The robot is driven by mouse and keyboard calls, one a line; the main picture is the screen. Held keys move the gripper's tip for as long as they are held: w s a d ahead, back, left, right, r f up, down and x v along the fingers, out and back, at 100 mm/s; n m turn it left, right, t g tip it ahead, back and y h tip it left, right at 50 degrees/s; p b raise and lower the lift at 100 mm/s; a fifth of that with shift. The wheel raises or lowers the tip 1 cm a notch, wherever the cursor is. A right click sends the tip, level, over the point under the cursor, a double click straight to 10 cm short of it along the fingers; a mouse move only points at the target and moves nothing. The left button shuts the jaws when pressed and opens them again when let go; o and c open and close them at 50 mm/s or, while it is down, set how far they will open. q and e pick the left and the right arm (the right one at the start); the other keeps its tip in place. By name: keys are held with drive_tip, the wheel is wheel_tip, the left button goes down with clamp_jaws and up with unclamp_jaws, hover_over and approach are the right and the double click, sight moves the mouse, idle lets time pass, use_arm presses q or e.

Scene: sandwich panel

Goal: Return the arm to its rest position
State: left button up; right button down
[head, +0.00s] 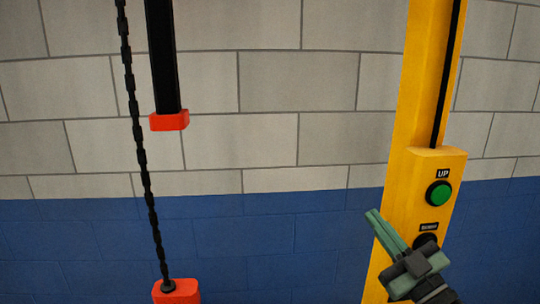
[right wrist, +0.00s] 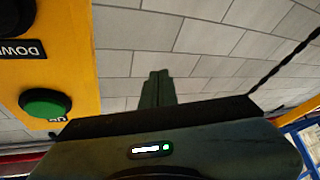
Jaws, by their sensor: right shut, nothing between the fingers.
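My right gripper (head: 375,216) is at the lower right of the head view, in front of the yellow post (head: 408,100). Its green fingers are shut with nothing between them and point up and left. The control box on the post has a green UP button (head: 439,194) and a dark button (head: 426,242) below it, partly hidden by my gripper. In the right wrist view the shut fingers (right wrist: 157,90) point at the wall, with the green button (right wrist: 45,102) to their left, apart from them. My left gripper is not in view.
A black chain (head: 139,150) hangs at the left down to a red block (head: 176,291). A black bar (head: 163,60) with a red end (head: 170,121) hangs beside it. Behind is a block wall (head: 270,80), grey above and blue below. The space between chain and post looks clear.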

drive_tip(key=s+d+f+m+g+h, duration=0.35)
drive_tip(key=f+m+h, duration=0.2)
drive_tip(key=f, duration=0.65)
drive_tip(key=s+d+f+m+g+h, duration=0.2)
drive_tip(key=s+f+m+g+h, duration=0.3)
drive_tip(key=f, duration=0.6)
drive_tip(key=s+a+f+n+g, duration=0.1)
drive_tip(key=s+a+f+g, duration=0.25)
drive_tip(key=s+f, duration=0.5)
drive_tip(key=s+a+f+n+g, duration=0.15)
drive_tip(key=s+f+g, duration=0.4)
drive_tip(key=s, duration=0.55)
wheel_tip(320, 180, down, 27)
drive_tip(key=s+a+b, duration=0.1)
drive_tip(key=s+b, duration=0.1)
drive_tip(key=s+d+f+g+b, duration=0.1)
drive_tip(key=s+d+f+g, duration=0.1)
drive_tip(key=s+f, duration=1.5)
wheel_tip(320, 180, down, 2)
drive_tip(key=shift+s+d, duration=0.35)
drive_tip(key=shift+d, duration=0.2)
